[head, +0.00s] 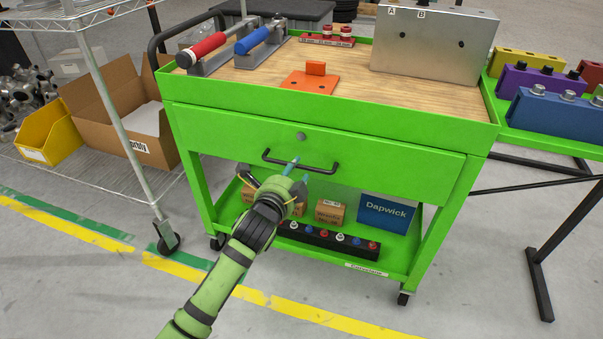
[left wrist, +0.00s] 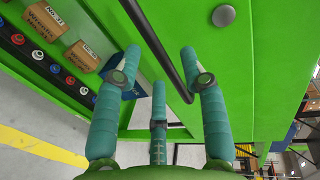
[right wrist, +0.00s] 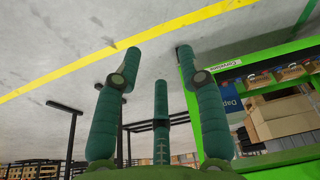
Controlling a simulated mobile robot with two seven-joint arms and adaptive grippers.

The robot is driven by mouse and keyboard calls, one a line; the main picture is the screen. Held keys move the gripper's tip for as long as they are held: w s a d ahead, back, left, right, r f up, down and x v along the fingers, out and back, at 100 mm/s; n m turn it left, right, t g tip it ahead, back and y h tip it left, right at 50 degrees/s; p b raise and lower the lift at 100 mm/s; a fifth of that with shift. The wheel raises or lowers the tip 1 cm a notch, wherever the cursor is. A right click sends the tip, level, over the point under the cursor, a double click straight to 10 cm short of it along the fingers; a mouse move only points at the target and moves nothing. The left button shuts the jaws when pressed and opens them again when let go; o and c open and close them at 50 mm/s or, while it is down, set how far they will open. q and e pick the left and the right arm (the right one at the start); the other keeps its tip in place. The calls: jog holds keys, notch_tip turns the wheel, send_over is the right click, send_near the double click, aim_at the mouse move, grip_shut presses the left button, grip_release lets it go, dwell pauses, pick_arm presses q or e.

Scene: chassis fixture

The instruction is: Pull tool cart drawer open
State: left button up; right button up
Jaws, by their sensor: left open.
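The green tool cart (head: 330,108) stands in the middle of the head view. Its wide green drawer (head: 400,165) looks shut, with no gap visible above its front. A dark bar handle (head: 330,168) runs across the drawer front, below a round lock (head: 300,136). My left gripper (head: 290,168) is open at the left part of the handle. In the left wrist view, the handle (left wrist: 172,50) passes between the spread fingers of the left gripper (left wrist: 160,62). I cannot tell whether they touch it. My right gripper (right wrist: 158,60) is open and empty, away from the handle.
The cart top holds red and blue handled tools, an orange bracket (head: 310,80) and a metal box (head: 435,45). Small boxes and a blue Dapwick box (head: 386,213) sit on the lower shelf. A wire rack (head: 120,110) stands left. Floor in front is clear.

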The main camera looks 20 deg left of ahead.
aim_at(298, 165)
pick_arm(q)
jog(key=shift+b+x, duration=0.35)
jog(key=shift+x, duration=1.35)
pick_arm(e)
jog(key=shift+v, duration=1.4)
jog(key=shift+w, duration=0.1)
pick_arm(q)
grip_shut()
jog(key=shift+s, duration=0.15)
